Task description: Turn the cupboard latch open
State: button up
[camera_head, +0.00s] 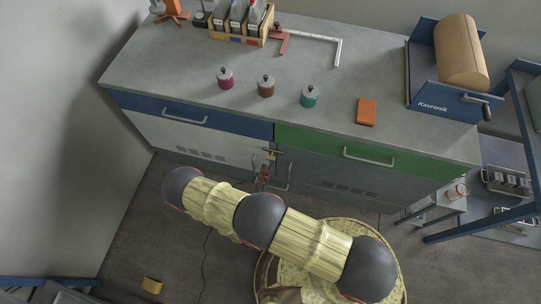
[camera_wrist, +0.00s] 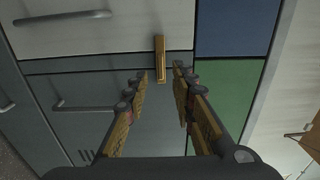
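The cupboard latch (camera_wrist: 160,62) is a small brass-coloured bar. In the wrist view it lies across the seam between the white door (camera_wrist: 130,25) and the grey door (camera_wrist: 70,85). In the head view the latch (camera_head: 272,153) sits at the middle of the cupboard front, below the blue and green drawers. My gripper (camera_wrist: 161,74) is open, with its two fingertips apart on either side of the latch's near end in the wrist view. Whether they touch it I cannot tell. In the head view my gripper (camera_head: 264,174) is small, just below the latch.
Bar handles stick out from the white door (camera_wrist: 62,18) and the grey door (camera_wrist: 85,107). The blue drawer (camera_head: 190,114) and green drawer (camera_head: 365,153) have handles too. Jars (camera_head: 266,86) stand on the bench top (camera_head: 170,70). A blue-framed rack (camera_head: 520,130) stands at right.

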aim_at(271, 158)
jog(key=shift+b+x, duration=0.95)
jog(key=shift+x, duration=2.8)
jog(key=shift+c, duration=1.2)
jog(key=c, duration=0.4)
grip_shut()
